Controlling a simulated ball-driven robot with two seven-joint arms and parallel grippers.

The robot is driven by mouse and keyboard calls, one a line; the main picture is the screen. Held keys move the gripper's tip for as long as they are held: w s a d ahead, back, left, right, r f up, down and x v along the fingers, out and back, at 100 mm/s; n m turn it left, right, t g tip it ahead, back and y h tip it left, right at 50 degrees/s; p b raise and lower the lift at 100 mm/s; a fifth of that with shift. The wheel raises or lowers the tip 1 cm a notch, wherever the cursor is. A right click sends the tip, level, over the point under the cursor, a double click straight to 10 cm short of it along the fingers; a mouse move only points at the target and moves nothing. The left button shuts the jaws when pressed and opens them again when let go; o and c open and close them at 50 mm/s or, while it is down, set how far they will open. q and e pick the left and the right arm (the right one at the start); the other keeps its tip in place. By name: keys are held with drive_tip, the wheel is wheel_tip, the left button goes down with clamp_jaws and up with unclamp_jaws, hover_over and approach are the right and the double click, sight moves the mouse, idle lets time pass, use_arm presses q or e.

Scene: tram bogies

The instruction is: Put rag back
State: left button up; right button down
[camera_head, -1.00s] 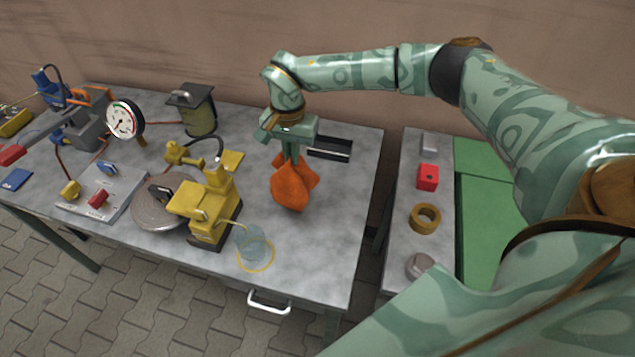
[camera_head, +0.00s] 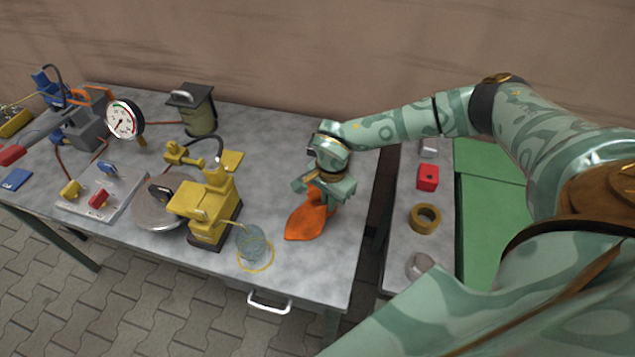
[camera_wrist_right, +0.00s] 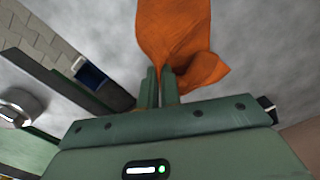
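The orange rag (camera_head: 309,221) hangs bunched below my right gripper (camera_head: 327,192), over the right part of the grey workbench (camera_head: 340,255). In the right wrist view the rag (camera_wrist_right: 180,45) spreads out beyond the fingertips. The two fingers of the right gripper (camera_wrist_right: 160,85) are close together with the rag's pinched end between them. The rag's lower tip is at or just above the bench top; I cannot tell which. My left gripper is not in view.
Left of the rag stand a yellow device (camera_head: 205,208) and a glass beaker (camera_head: 252,243) in a yellow ring. A dark gap separates the bench from a side table holding a red block (camera_head: 428,177) and a brass ring (camera_head: 425,218). The bench's front right is clear.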

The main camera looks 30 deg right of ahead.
drive_tip(key=shift+s+d+f, duration=0.4)
drive_tip(key=shift+s+f, duration=0.25)
drive_tip(key=shift+s, duration=0.2)
drive_tip(key=shift+s+d+f, duration=0.35)
drive_tip(key=shift+s+f, duration=0.3)
drive_tip(key=shift+s, duration=0.2)
drive_tip(key=c, duration=1.2)
unclamp_jaws()
drive_tip(key=shift+r, duration=0.1)
